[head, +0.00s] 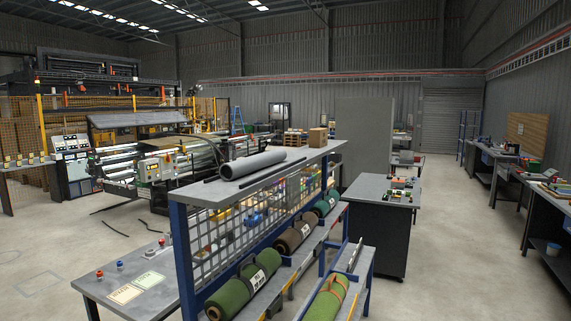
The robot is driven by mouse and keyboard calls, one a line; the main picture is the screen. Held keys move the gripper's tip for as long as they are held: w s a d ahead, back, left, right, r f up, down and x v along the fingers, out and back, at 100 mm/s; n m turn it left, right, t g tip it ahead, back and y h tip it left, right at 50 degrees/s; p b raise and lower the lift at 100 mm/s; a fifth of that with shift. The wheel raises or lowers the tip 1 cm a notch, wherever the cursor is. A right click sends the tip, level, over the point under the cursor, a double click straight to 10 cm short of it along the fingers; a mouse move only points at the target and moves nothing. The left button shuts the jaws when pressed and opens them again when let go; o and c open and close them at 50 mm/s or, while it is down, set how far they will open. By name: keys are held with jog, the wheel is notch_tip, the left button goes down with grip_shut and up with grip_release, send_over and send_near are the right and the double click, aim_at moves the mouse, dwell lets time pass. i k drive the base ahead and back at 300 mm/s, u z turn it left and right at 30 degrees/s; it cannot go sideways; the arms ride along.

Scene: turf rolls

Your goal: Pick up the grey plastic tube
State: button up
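A thick grey tube (253,164) lies on its side along the grey top shelf (215,190) of a blue-framed rack near the middle of the head view. Its near end is open and shows a dark hollow. A thin dark rod (275,172) lies beside it on the right, along the shelf. My gripper is not in view.
Below, the rack holds green and brown turf rolls (243,290). A wire mesh panel (225,235) closes its left side. A cardboard box (317,137) and small wooden pallets (295,138) stand farther along the shelf. A workbench (382,190) stands right; the floor (450,230) beyond is clear.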

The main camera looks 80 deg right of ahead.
aim_at(233, 170)
jog(key=i, duration=2.1)
jog(key=z, duration=3.3)
